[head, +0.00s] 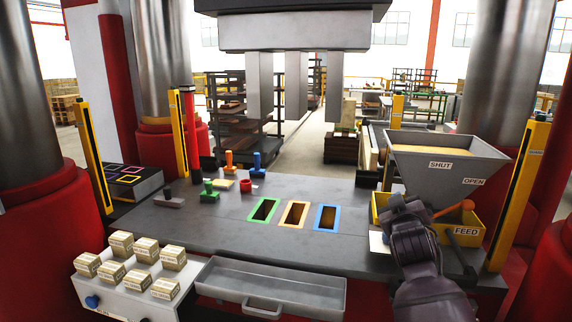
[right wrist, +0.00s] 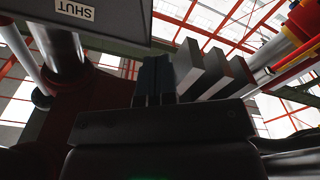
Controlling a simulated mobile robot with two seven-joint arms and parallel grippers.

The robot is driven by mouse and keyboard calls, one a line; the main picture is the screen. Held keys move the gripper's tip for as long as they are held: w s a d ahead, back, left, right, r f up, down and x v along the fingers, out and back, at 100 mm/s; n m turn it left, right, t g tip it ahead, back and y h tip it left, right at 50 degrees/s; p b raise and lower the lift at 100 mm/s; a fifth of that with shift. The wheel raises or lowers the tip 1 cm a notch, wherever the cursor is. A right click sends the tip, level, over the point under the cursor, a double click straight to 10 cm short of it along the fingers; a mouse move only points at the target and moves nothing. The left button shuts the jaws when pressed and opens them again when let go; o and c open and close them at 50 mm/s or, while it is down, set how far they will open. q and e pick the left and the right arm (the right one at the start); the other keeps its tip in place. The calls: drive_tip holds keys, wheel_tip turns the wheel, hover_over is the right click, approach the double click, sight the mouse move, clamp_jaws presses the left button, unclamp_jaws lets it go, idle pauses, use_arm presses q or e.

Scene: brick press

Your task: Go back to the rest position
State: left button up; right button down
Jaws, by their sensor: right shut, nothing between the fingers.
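My right arm comes in from the lower right in the head view. Its gripper (head: 402,205) is at the front of the hopper (head: 447,170), left of the yellow FEED box (head: 468,228). In the right wrist view the dark fingers (right wrist: 154,78) are together with nothing between them. That view looks upward, with the hopper's SHUT label (right wrist: 75,10) at top left. My left gripper is not in view.
The press table (head: 180,235) has three framed slots: green (head: 263,210), orange (head: 294,214) and blue (head: 327,217). The press head (head: 293,35) hangs above. Several small blocks (head: 131,263) sit front left, beside a grey drawer (head: 270,288). An orange lever (head: 455,209) is near my right gripper.

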drive_tip(key=s+d+f+m+g+y, duration=0.1)
drive_tip(key=s+f+g, duration=0.5)
drive_tip(key=s+f, duration=3.1)
drive_tip(key=s+m+y, duration=0.1)
drive_tip(key=y, duration=0.1)
drive_tip(key=shift+d+f+m+g+y, duration=0.15)
drive_tip(key=shift+f+m+g+y, duration=0.15)
drive_tip(key=shift+m, duration=0.1)
